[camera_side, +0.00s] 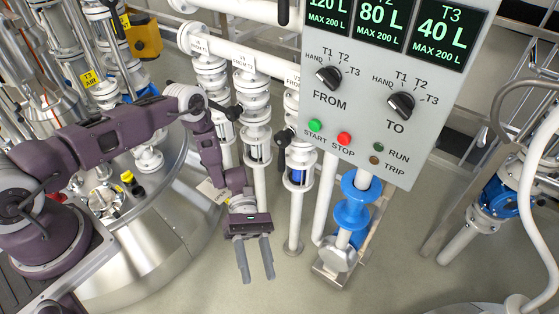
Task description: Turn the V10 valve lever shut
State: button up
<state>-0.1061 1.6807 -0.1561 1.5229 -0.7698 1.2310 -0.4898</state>
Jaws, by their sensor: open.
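My gripper (255,262) hangs below the valve row with its two grey fingers apart and nothing between them. It points down over open floor. Three white vertical valve lines stand behind it: a left one (208,68), a middle one (251,103) and a right one (299,158). Each carries a small label, too small to read surely, so I cannot tell which is V10. A dark lever (232,112) shows by the middle line and another (284,136) by the right line. My gripper is apart from both. My arm partly hides the left line.
A grey control panel (365,130) with dials, buttons and tank readouts hangs at the upper right. A blue-and-white pump or pipe fitting (352,214) stands below it. A steel tank (150,240) fills the left. Bare floor (400,270) lies at the lower right.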

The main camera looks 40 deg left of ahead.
aim_at(284, 152)
jog(key=w+a+f+n+t+h, duration=0.1)
jog(key=w+f+n+t+h, duration=0.1)
jog(key=w+t, duration=0.3)
jog(key=w+a+f+n+t+h, duration=0.1)
jog(key=w+a+n+t, duration=0.15)
jog(key=w, duration=0.45)
jog(key=w+a+f+n+t+y, duration=0.2)
jog(key=w+a+f+n+t, duration=0.1)
jog(key=w+a+t, duration=0.3)
jog(key=w+a+f+n+t+y, duration=0.25)
jog(key=w+a+t, duration=0.25)
jog(key=w+a, duration=0.25)
jog(key=w+r+n+t, duration=0.1)
jog(key=w+t, duration=0.1)
jog(key=w+r+n+t, duration=0.1)
jog(key=w+r+t, duration=0.1)
jog(key=w, duration=0.1)
jog(key=w+d+r+n+t+y, duration=0.1)
jog(key=w+t, duration=0.1)
jog(key=w, duration=0.1)
jog(key=shift+r+n, duration=0.3)
jog(key=shift+n, duration=0.1)
jog(key=shift+w+d, duration=0.35)
grip_shut()
